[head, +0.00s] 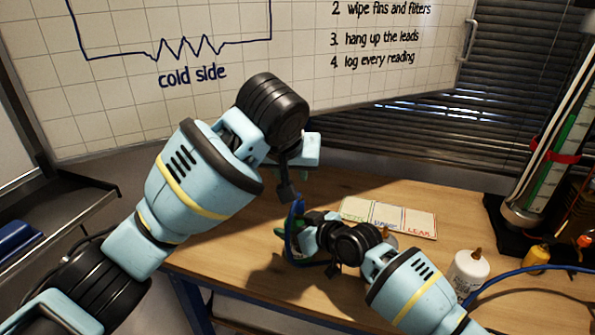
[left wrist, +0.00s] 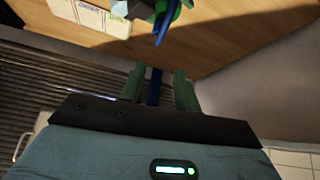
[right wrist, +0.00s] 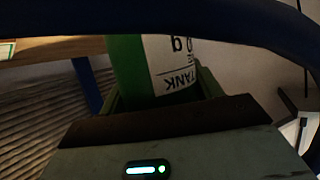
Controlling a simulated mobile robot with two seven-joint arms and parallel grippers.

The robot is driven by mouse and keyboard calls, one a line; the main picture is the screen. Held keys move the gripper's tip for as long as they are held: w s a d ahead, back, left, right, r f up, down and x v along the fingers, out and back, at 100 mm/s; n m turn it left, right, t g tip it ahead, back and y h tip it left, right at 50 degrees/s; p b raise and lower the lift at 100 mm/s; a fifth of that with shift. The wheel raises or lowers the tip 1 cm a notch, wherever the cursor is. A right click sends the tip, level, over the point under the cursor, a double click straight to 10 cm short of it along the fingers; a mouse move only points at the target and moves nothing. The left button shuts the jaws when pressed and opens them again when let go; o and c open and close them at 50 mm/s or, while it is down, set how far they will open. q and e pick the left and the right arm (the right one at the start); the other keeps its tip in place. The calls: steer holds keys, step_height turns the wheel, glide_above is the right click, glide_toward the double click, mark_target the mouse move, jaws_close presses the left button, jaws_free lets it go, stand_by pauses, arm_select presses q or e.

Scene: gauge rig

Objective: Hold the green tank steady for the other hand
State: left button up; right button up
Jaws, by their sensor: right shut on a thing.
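The green tank (right wrist: 130,65) with a white label reading TANK sits between the fingers of my right gripper (right wrist: 160,75), which is shut on it. In the head view the right gripper (head: 302,238) mostly hides the tank (head: 294,260), above the table. A blue hose (head: 297,215) rises beside it; the hose (right wrist: 170,22) also arcs across the right wrist view. My left gripper (head: 290,172) hangs above and apart from the tank. In the left wrist view its fingers (left wrist: 158,82) are spread with nothing held between them.
The wooden table (head: 340,285) has a card (head: 390,217) with coloured headings at the back. A whiteboard (head: 110,100) is behind. The table front is mostly clear.

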mark_target(299, 200)
arm_select(q)
steer(key=shift+d+n+g+y, duration=0.35)
steer(key=shift+d+g, duration=0.3)
steer(key=shift+g, duration=0.45)
steer(key=x, duration=1.2)
steer(key=shift+f, duration=0.1)
jaws_close()
